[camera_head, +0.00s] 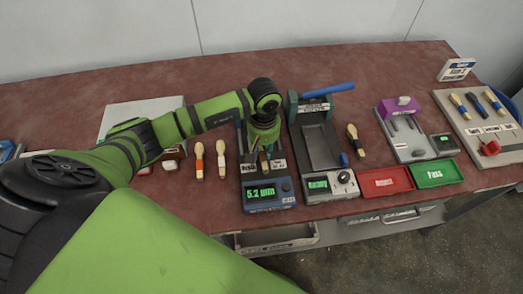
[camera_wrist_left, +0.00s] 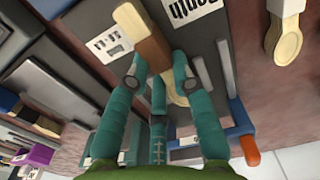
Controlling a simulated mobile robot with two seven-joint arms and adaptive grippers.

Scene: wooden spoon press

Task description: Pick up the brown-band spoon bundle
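The brown-band spoon bundle (camera_wrist_left: 152,50) lies on the measuring device (camera_head: 268,193) with the green "5.2 mm" display. In the left wrist view its pale wooden ends show on both sides of the brown band, partly behind my fingers. My left gripper (camera_wrist_left: 158,80) is open, with its teal fingertips on either side of the bundle's lower part. A gap shows beside the fingertips; I cannot tell whether any finger touches it. In the head view my left gripper (camera_head: 263,150) is over the device and hides most of the bundle. My right gripper is not in view.
An orange-band bundle (camera_head: 199,160) and a white-band bundle (camera_head: 221,158) lie left of the device. A press with a blue lever (camera_head: 328,91) stands close on the right, then a dark-band bundle (camera_head: 355,140). Red (camera_head: 386,181) and green (camera_head: 436,174) trays sit at the front edge.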

